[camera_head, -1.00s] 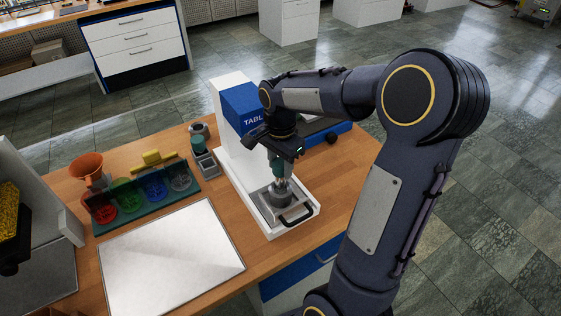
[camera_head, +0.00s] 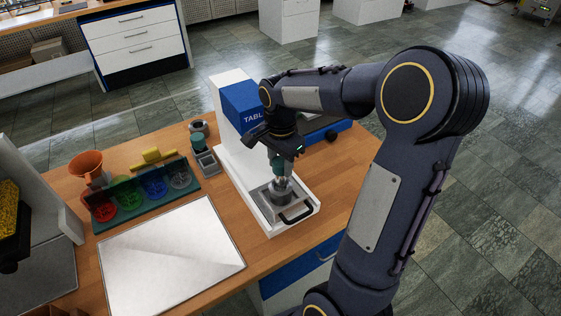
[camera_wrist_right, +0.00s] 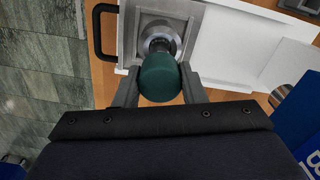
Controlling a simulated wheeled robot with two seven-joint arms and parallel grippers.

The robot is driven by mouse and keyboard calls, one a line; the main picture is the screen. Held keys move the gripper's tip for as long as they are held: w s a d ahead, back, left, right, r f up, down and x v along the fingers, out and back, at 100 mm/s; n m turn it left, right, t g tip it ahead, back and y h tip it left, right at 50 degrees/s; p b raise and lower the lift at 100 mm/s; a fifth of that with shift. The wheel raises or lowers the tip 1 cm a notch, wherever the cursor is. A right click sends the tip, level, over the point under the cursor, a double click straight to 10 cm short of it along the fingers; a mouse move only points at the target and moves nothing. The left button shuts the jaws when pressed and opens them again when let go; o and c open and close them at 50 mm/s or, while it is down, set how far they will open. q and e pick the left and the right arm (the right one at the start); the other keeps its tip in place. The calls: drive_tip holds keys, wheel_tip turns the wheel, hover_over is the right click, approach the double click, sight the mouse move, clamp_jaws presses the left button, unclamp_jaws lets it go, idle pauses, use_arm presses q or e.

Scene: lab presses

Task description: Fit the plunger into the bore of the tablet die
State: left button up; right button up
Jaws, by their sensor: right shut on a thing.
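My right gripper (camera_head: 278,165) is above the tablet press, shut on the plunger by its green knob (camera_wrist_right: 161,79). The knob sits between the two fingers in the right wrist view. The plunger's metal shank (camera_head: 280,182) points down at the tablet die (camera_head: 281,197), a grey metal cylinder in the press tray. The die's round top (camera_wrist_right: 157,38) also shows in the right wrist view, partly covered by the knob. The bore is hidden, so I cannot tell whether the tip is inside it. My left gripper is not in view.
The white and blue press (camera_head: 233,170) has a black-handled tray (camera_head: 297,214) at its front. Left of it stand a grey holder (camera_head: 206,163), a green rack of coloured cups (camera_head: 130,198), an orange funnel (camera_head: 87,161) and a bare metal plate (camera_head: 172,257).

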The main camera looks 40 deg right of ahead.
sight(280, 173)
drive_tip(key=shift+f+b, duration=1.55)
drive_tip(key=shift+f, duration=0.5)
idle(0.4)
drive_tip(key=o, duration=1.2)
wheel_tip(280, 173, up, 8)
drive_tip(key=shift+f, duration=0.1)
